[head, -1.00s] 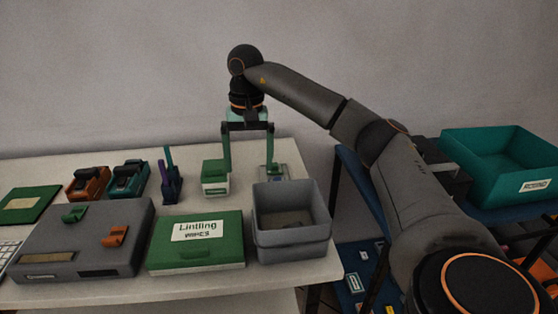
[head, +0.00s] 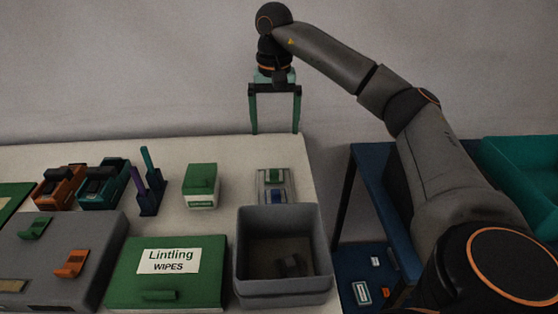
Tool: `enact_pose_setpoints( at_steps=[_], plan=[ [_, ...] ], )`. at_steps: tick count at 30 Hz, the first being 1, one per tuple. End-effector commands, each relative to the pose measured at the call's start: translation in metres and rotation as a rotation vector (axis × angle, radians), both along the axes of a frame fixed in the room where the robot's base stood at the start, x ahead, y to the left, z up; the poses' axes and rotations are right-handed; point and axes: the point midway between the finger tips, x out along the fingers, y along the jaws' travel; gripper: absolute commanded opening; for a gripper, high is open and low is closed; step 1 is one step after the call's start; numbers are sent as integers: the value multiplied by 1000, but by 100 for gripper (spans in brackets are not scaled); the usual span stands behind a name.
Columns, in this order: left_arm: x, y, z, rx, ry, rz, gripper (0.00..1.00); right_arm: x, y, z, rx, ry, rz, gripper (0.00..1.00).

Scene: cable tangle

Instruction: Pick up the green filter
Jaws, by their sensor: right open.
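A small green piece (head: 274,175), which may be the green filter, lies in a small clear-grey holder (head: 262,188) at the table's back right. A blue piece (head: 278,196) sits in front of it in the same holder. My right gripper (head: 275,132) hangs from above with its two green fingers apart and nothing between them. In the picture its fingertips are above the holder and clear of it, near the table's back edge. My left gripper is not in view.
A grey open bin (head: 283,297) with a dark item inside stands just in front of the holder. A green-lidded box (head: 200,180) is left of the holder. A green wipes box (head: 170,290) is front left. A blue surface (head: 372,250) lies right of the table.

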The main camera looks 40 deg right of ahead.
Motion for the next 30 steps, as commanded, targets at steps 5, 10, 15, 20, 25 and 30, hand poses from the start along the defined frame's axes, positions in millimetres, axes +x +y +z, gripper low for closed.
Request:
enact_pose_setpoints(
  at_steps=[5, 10, 15, 20, 25, 30],
  plan=[
    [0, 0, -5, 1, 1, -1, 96, 0, 0, -17, -1, 2, 0, 98],
    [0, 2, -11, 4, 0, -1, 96, -1, 0, -50, -1, 3, 0, 98],
    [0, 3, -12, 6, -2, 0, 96, 0, 0, -70, 0, 1, -1, 98],
    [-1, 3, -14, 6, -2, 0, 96, -1, 1, -81, -1, 2, 0, 98],
    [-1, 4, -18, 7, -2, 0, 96, -1, 6, -108, 0, 3, 1, 98],
    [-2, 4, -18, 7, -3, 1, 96, -1, 6, -124, 0, 1, 0, 98]
  ],
)
